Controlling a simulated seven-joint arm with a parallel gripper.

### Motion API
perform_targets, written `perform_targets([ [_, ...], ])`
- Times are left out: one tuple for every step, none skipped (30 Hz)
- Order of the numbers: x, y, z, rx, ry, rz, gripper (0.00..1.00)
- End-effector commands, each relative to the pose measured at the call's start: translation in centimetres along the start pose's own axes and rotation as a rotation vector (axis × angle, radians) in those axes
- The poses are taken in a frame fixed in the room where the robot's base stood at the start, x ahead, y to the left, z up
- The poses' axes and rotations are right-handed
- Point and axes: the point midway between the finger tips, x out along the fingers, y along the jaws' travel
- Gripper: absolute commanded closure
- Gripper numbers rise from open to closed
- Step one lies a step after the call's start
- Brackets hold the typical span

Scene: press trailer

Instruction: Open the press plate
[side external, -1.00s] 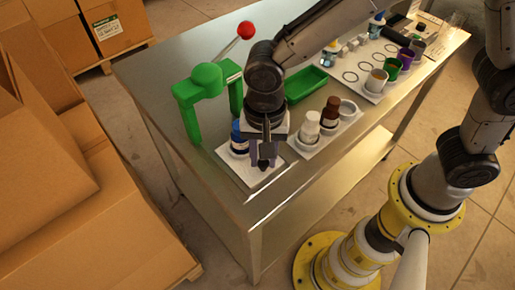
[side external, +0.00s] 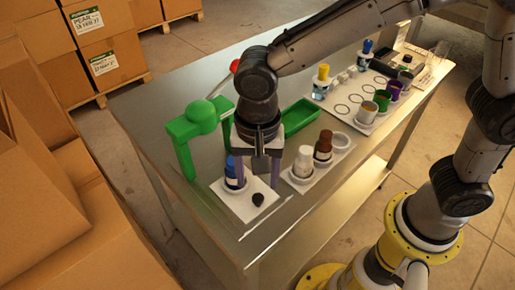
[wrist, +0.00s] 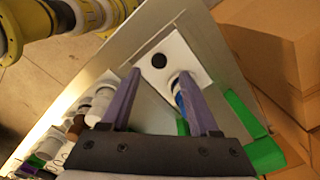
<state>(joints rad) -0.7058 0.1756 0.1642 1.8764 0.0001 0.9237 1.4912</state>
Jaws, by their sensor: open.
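The green press (side external: 201,117) stands on the metal table, left of my gripper in the side view. Its red lever ball (side external: 235,66) shows only partly behind my arm. My gripper (side external: 257,182) is open, its two purple fingers pointing down over a white plate (side external: 236,205). A blue bottle (side external: 234,172) stands on this plate, close to the left finger. A dark round piece (side external: 258,199) lies on the plate, apart from the fingers. In the wrist view, my open gripper (wrist: 160,76) spans the white plate, with the dark piece (wrist: 159,60) beyond the fingertips.
A green tray (side external: 301,118) lies behind my gripper. A white-capped bottle (side external: 303,161) and a brown bottle (side external: 323,145) stand on a holder to the right. Several paint cups stand farther right. Cardboard boxes (side external: 90,190) fill the left. The table's front left is bare.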

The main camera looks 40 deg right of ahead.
Motion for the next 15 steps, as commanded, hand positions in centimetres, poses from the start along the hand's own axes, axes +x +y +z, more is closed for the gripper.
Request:
perform_targets([
  [-1.3, -0.1, 0.0, 0.000, 0.000, -0.006, 0.38],
  [-2.0, -0.1, 0.0, 0.000, 0.001, -0.007, 0.38],
  [-2.9, -0.1, 0.0, 0.000, 0.000, -0.006, 0.38],
  [-3.5, -0.1, 0.0, 0.000, 0.000, -0.006, 0.38],
  [-4.1, -0.1, 0.0, 0.000, 0.000, -0.006, 0.38],
  [-4.9, -0.1, 0.0, 0.000, 0.000, -0.006, 0.38],
  [-5.4, -0.1, 0.0, 0.000, 0.000, -0.005, 0.38],
  [-5.9, -0.1, 0.0, 0.000, 0.000, -0.005, 0.38],
  [-6.5, 0.0, 0.0, 0.000, 0.000, -0.004, 0.38],
  [-6.9, -0.1, 0.0, 0.000, 0.000, -0.004, 0.38],
  [-7.3, -0.1, 0.0, 0.000, 0.000, -0.003, 0.38],
  [-7.7, -0.1, 0.0, 0.000, 0.000, -0.002, 0.38],
  [-7.9, 0.0, 0.0, 0.000, 0.000, -0.001, 0.38],
  [-8.2, 0.0, 0.0, 0.000, 0.000, -0.001, 0.38],
  [-8.4, 0.0, 0.0, 0.000, 0.000, -0.002, 0.38],
])
